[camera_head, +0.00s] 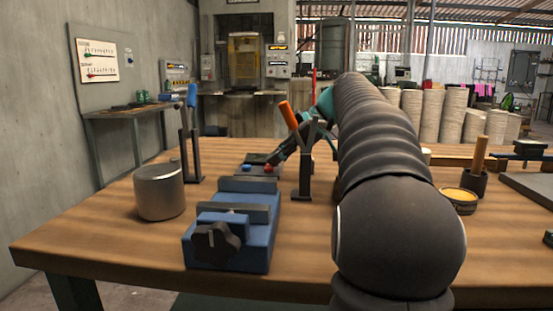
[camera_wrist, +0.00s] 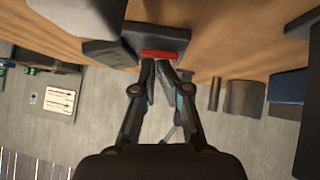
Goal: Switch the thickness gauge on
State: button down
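A low dark device, which I take to be the thickness gauge (camera_head: 257,158), sits on the table behind the blue vise. A small red part (camera_head: 268,169) and a small blue part (camera_head: 247,167) show on or beside it. In the wrist view a dark box (camera_wrist: 172,34) with a red bar-shaped part (camera_wrist: 160,55) stands straight before my gripper (camera_wrist: 157,63). My fingers slant together and their tips look closed, with nothing visible between them. The tips are right at the red part; I cannot tell whether they touch it. In the head view my gripper (camera_head: 271,164) reaches down from the right.
A blue vise (camera_head: 235,235) stands in front, with a metal cylinder (camera_head: 159,192) to its left. A blue-topped lever (camera_head: 191,140) and an orange-handled tool in a stand (camera_head: 303,165) rise close by. A small bowl (camera_head: 459,201) and a wooden pestle-like stick (camera_head: 479,154) stand at right.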

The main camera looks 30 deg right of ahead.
jog(key=shift+s+a+f, duration=0.1)
jog(key=shift+s+f, duration=0.15)
jog(key=shift+f, duration=0.25)
notch_tip(320, 180, up, 5)
jog(key=p, duration=0.3)
jog(key=shift+f, duration=0.1)
jog(key=w+v, duration=0.1)
jog(key=v, duration=0.9)
jog(key=shift+d+p, duration=0.3)
jog(key=shift+d, duration=0.05)
jog(key=shift+w, duration=0.1)
